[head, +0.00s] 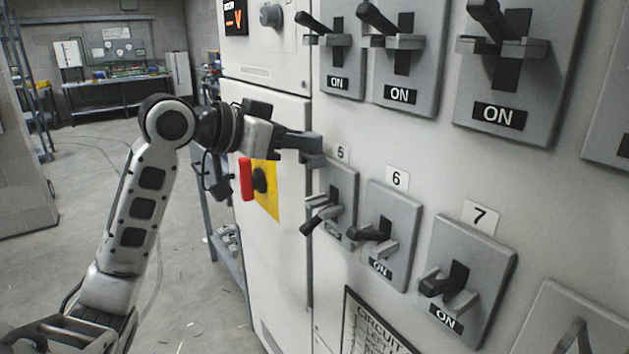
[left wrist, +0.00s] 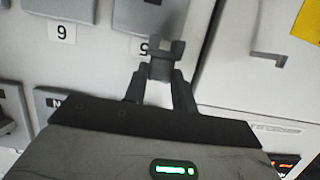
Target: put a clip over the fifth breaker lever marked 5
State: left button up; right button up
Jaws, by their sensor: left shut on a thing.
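My left gripper (head: 308,144) is shut on a small grey clip (head: 314,152). It holds the clip just above and left of breaker 5, close to the panel face. The clip also shows between the fingertips in the left wrist view (left wrist: 166,52), beside the label 5 (left wrist: 143,47). Breaker 5 (head: 345,186) is a grey plate under the label 5 (head: 342,154). Its dark lever (head: 320,216) sticks out and points down-left, with no clip seen on it. Its lower marking is partly hidden. My right gripper is not in view.
Breaker 6 (head: 400,211) and breaker 7 (head: 485,250) stand to the right, their levers sticking out. A row of larger ON breakers (head: 400,80) is above. A red handle (head: 246,179) on a yellow plate (head: 268,200) juts out below my left gripper. Open floor lies left.

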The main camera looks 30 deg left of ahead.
aim_at(311, 157)
pick_arm(q)
jog(key=d+f, duration=0.2)
jog(key=shift+w+f, duration=0.1)
jog(key=shift+f, duration=0.2)
jog(key=f, duration=0.1)
jog(key=d+f, duration=0.1)
jog(key=f, duration=0.1)
jog(key=shift+f, duration=0.45)
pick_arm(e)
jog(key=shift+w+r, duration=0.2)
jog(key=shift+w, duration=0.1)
pick_arm(q)
jog(key=shift+f, duration=0.1)
jog(key=o, duration=1)
